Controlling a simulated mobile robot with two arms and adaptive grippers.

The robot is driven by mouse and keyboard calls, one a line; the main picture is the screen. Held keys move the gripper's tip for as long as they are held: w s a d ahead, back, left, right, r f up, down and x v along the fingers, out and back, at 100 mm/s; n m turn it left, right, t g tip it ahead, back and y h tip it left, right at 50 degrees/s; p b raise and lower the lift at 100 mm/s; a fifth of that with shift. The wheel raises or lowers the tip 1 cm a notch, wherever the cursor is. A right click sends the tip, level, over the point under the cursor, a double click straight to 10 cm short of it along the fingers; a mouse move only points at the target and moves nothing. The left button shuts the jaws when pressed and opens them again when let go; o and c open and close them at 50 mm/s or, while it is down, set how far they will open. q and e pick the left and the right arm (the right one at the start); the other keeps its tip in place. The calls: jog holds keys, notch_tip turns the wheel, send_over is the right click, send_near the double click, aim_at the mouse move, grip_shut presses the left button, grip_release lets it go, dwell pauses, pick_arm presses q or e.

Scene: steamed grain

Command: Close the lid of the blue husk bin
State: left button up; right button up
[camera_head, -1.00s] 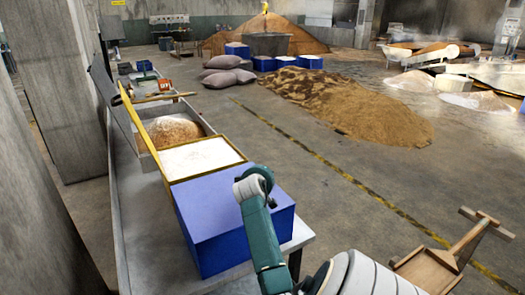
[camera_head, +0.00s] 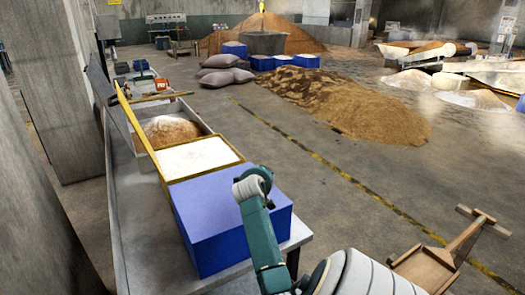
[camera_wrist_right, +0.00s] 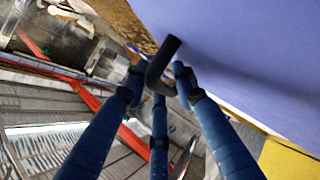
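The blue bin (camera_head: 215,240) stands at the near end of the bench in the head view. Its flat blue top (camera_head: 225,194) covers it, and no opening shows. My right arm comes in from the bottom right, its wrist over the bin's right side; its gripper is hidden there. A smooth blue surface (camera_wrist_right: 250,45) lies close beside the fingers. My left gripper is out of view.
Behind the blue bin are a yellow-rimmed bin of white grain (camera_head: 198,157), its yellow lid (camera_head: 135,122) raised, and a grey bin with brown grain (camera_head: 170,131). Grain piles (camera_head: 355,110) lie on the floor.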

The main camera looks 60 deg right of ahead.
jog(key=v, duration=1.1)
jog(key=shift+a+f, duration=0.1)
jog(key=shift+s+a+r, duration=0.15)
jog(key=shift+a+r, duration=0.05)
jog(key=shift+a, duration=0.1)
